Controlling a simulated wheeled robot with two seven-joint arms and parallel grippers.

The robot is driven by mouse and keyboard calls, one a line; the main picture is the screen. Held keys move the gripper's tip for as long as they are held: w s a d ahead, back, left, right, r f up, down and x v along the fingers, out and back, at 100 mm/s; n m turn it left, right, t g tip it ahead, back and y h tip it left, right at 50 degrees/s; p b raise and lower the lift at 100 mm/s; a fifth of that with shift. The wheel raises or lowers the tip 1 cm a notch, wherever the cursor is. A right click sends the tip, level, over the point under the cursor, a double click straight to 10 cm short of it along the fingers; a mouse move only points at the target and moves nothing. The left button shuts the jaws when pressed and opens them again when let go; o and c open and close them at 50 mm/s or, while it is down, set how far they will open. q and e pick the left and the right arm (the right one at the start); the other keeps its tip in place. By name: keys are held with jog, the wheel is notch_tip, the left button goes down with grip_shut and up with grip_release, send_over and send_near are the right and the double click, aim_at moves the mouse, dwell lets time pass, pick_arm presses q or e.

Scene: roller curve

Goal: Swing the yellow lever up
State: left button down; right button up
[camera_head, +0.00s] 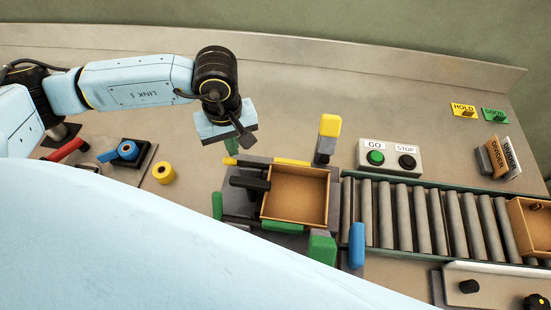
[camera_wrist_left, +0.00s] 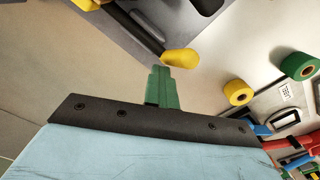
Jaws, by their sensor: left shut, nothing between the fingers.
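A yellow lever tip (camera_head: 230,161) shows at the back left corner of the grey fixture, low and roughly level. In the left wrist view the same yellow tip (camera_wrist_left: 180,57) sits on a dark bar. A second yellow piece (camera_head: 329,125) stands upright on a grey post behind the fixture's right side. My left gripper (camera_head: 232,146) has green fingers, shut and empty, just behind the first yellow tip. In the left wrist view the shut fingers (camera_wrist_left: 164,75) point at that tip with a small gap; contact cannot be judged. My right gripper is not in view.
A brown open box (camera_head: 325,200) sits on the fixture beside a roller conveyor (camera_head: 430,222). Green handles (camera_head: 217,205) and a blue handle (camera_head: 357,246) stick out. Tape rolls (camera_head: 164,173) lie left. A GO/STOP panel (camera_head: 390,146) stands behind the rollers.

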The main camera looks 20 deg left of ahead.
pick_arm(q)
notch_tip(320, 180, up, 9)
jog(key=w+p, duration=0.1)
jog(key=p, duration=0.2)
jog(key=shift+f, duration=0.15)
dwell(0.3)
jog(key=shift+a, duration=0.1)
dwell(0.7)
